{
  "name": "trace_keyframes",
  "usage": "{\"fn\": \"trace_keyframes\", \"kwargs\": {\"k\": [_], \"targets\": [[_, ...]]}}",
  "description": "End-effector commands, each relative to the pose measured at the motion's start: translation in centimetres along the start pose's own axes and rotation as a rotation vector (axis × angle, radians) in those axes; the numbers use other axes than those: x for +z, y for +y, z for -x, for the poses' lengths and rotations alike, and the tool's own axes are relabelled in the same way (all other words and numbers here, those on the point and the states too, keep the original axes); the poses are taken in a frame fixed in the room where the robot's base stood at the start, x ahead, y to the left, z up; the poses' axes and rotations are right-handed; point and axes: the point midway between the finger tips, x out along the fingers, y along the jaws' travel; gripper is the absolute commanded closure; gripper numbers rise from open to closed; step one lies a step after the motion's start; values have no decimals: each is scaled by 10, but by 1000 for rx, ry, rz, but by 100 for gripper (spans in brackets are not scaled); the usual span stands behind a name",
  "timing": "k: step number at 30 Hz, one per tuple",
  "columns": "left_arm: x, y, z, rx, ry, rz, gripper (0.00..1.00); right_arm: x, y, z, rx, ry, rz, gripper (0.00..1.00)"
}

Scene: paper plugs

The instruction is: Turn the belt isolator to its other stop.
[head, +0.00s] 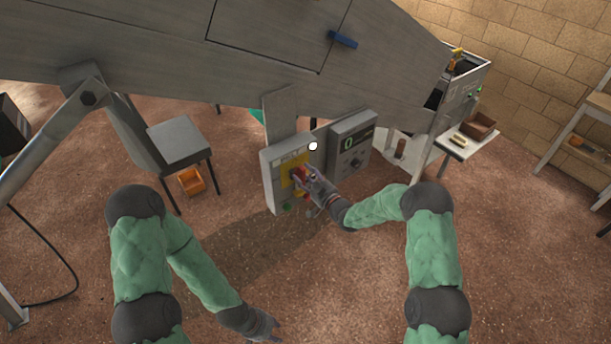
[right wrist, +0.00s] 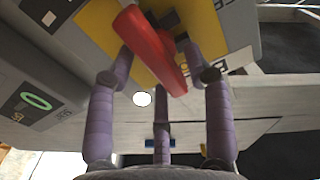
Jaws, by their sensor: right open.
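The belt isolator has a red handle on a yellow plate (head: 288,163), on the front of a grey box (head: 271,181) under the machine. In the right wrist view the red handle (right wrist: 150,45) lies slantwise across the yellow plate (right wrist: 98,18). My right gripper (head: 302,177) is at the handle and hides much of it in the head view. In the right wrist view its purple fingers are spread on either side of the handle, open; I cannot tell whether they touch it. My left gripper (head: 274,325) hangs low over the floor, away from the box; its jaw state is unclear.
A grey box with a green display (head: 348,143) and knob stands right of the isolator box. A small white round spot (head: 313,146) shows between them. The machine's grey body (head: 150,50) overhangs. An orange bin (head: 191,181) sits below a grey stand. Floor in front is clear.

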Motion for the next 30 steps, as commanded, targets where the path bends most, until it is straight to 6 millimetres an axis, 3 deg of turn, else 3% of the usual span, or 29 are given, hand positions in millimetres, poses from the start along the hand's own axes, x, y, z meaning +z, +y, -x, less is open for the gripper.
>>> {"fn": "trace_keyframes", "kwargs": {"k": [7,12,30], "targets": [[0,0,0,0,0,0,60,0,0,0,0,0,0,51],[0,0,0,0,0,0,60,0,0,0,-1,0,0,98],[0,-3,-9,0,0,0,60,3,-3,0,-4,-5,39,100]]}}
